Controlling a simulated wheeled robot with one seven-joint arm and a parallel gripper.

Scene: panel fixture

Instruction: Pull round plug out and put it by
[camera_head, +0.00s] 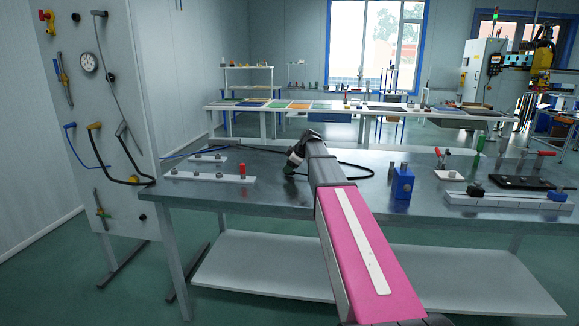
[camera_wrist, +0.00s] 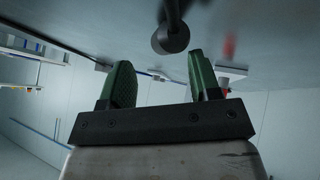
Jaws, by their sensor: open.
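My gripper (camera_head: 290,167) is low over the grey workbench, at the end of my pink arm. In the wrist view its two green fingers (camera_wrist: 159,62) stand wide apart with nothing between them. A dark piece with a round end (camera_wrist: 171,38), probably the round plug, shows just beyond the fingertips, nearer the right finger. It does not appear to be gripped. Whether it sits in a socket cannot be seen. In the head view my arm and gripper hide that spot, and a black cable (camera_head: 352,166) runs out on the right.
The workbench (camera_head: 270,205) carries white strips with pegs (camera_head: 210,177) at left and a blue block (camera_head: 402,183) right of my arm. Fixtures (camera_head: 508,198) crowd the right end. A white panel (camera_head: 115,175) with cables and handles stands at left. Bare bench lies front left.

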